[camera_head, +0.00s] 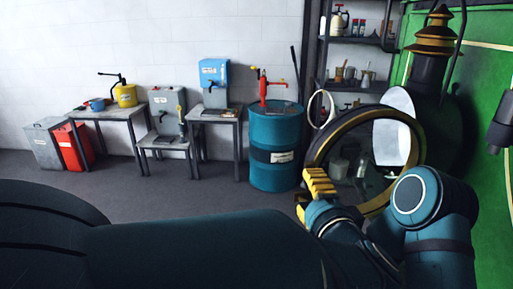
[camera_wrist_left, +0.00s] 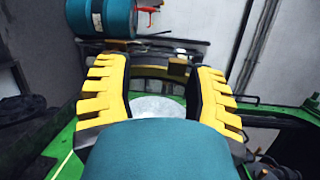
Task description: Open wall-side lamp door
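The lamp (camera_head: 435,60) is black with a stepped brass top and stands against the green tram side. Its round glazed door (camera_head: 414,165) has a dark and brass rim and stands swung out at an angle. The pale round reflector (camera_head: 395,100) shows behind it. My left gripper (camera_head: 318,185), with yellow ridged fingers, is at the door rim's lower left. In the left wrist view my left gripper (camera_wrist_left: 158,90) has its fingers wide apart. A curved dark rim (camera_wrist_left: 150,72) and a small brown block lie beyond them; contact cannot be told. My right gripper is not in view.
A teal drum (camera_head: 273,150) with a red pump stands left of the door. Shelves (camera_head: 345,40) with bottles and cans are behind it. Small tables (camera_head: 112,113) with cans and boxes line the wall. The green tram side (camera_head: 493,200) bounds the right; the grey floor at left is clear.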

